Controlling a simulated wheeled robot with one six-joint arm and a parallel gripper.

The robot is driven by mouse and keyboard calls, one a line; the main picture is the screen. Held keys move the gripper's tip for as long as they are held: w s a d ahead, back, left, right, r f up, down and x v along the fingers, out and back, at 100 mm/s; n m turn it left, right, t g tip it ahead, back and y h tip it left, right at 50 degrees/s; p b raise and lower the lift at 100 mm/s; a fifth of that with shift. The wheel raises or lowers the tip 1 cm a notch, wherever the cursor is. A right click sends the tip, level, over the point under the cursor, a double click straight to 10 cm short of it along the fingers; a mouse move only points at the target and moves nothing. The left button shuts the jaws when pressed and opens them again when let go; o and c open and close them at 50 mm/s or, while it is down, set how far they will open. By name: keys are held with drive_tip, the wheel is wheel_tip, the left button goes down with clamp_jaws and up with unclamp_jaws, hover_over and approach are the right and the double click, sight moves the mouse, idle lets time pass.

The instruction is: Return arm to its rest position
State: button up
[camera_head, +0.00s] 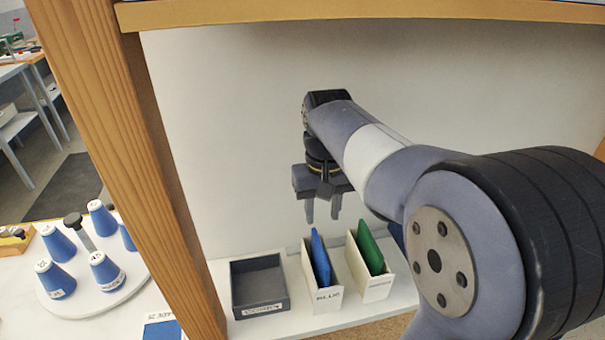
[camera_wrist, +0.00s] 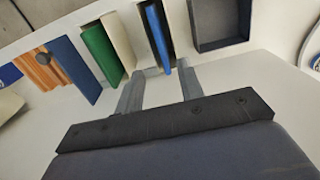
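My gripper (camera_head: 322,207) hangs fingers-down from my arm, above the shelf and the row of holders. Its two grey fingers are apart with nothing between them in the head view. In the wrist view my gripper (camera_wrist: 157,85) also shows its fingers spread, with the blue folder (camera_wrist: 158,36) beyond the tips. I cannot tell from the wrist view how far the tips are from the folder, but the head view shows them above it.
A white holder with a blue folder (camera_head: 320,259), a white holder with a green folder (camera_head: 369,249) and a dark open tray (camera_head: 259,284) stand on the shelf below. A wooden post (camera_head: 150,170) is at left, a wooden-edged board (camera_head: 350,12) above. Blue cones (camera_head: 58,243) stand on a round plate.

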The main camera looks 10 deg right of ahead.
sight(320, 247)
wheel_tip(320, 247, down, 10)
drive_tip(key=shift+f, duration=0.1)
drive_tip(key=shift+r+p, duration=0.75)
drive_tip(key=shift+r, duration=0.05)
drive_tip(key=shift+f, duration=0.1)
